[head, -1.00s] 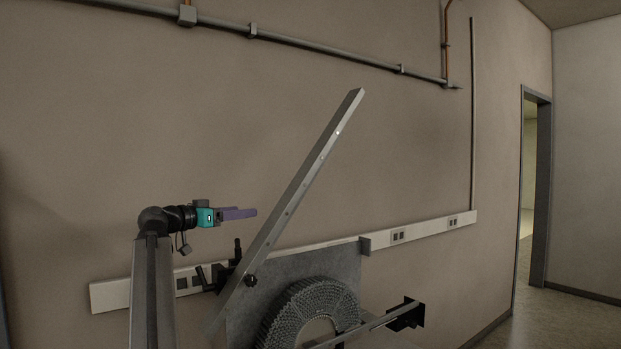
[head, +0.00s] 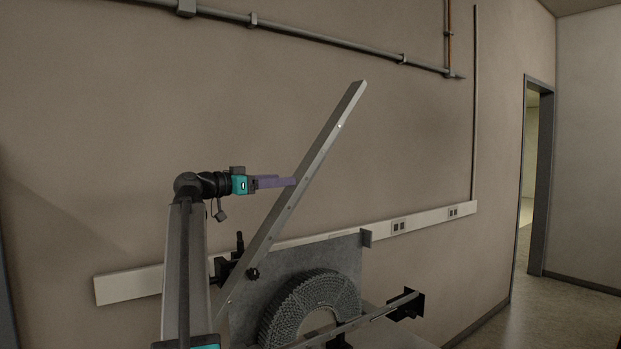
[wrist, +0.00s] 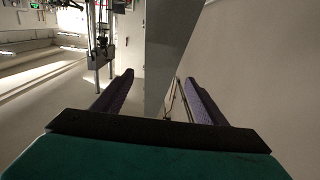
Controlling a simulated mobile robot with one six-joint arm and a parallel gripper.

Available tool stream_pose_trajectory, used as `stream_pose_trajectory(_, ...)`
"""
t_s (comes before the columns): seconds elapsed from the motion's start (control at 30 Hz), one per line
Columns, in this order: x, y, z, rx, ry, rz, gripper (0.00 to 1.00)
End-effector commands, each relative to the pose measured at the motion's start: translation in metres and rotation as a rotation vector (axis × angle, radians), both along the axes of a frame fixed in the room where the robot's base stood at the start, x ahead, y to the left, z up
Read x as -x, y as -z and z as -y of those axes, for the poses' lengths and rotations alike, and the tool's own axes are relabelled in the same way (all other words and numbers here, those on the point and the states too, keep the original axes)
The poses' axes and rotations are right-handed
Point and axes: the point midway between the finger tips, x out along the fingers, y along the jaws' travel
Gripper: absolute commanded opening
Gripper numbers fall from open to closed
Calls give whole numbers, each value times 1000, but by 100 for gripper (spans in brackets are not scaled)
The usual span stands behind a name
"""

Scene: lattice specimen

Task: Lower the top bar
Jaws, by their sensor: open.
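The top bar (head: 305,180) is a long grey metal bar, raised and slanting from its pivot at lower left to a free end at upper right. My gripper (head: 292,181), with purple fingers, is at about mid-height of the bar, its tips at the bar's left edge. In the wrist view the fingers (wrist: 158,84) are apart, and the bar (wrist: 168,50) shows in the gap between them. I cannot tell whether either finger touches it. The arch-shaped lattice specimen (head: 310,298) sits below, in front of a grey plate (head: 285,265).
A lower bar (head: 372,317) runs beneath the arch to a black block (head: 406,306) at right. A black pivot fitting (head: 228,265) is at lower left. A white wall trunking (head: 130,284) runs behind, and a pipe (head: 320,38) above. The area right of the bar is open.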

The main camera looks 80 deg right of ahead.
Motion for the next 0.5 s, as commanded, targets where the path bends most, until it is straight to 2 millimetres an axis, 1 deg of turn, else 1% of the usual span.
stream_pose_trajectory(0.2, 21, -3, 19, 0, 2, 0, 66)
stream_pose_trajectory(0.5, 52, -3, 48, -1, 1, -1, 66)
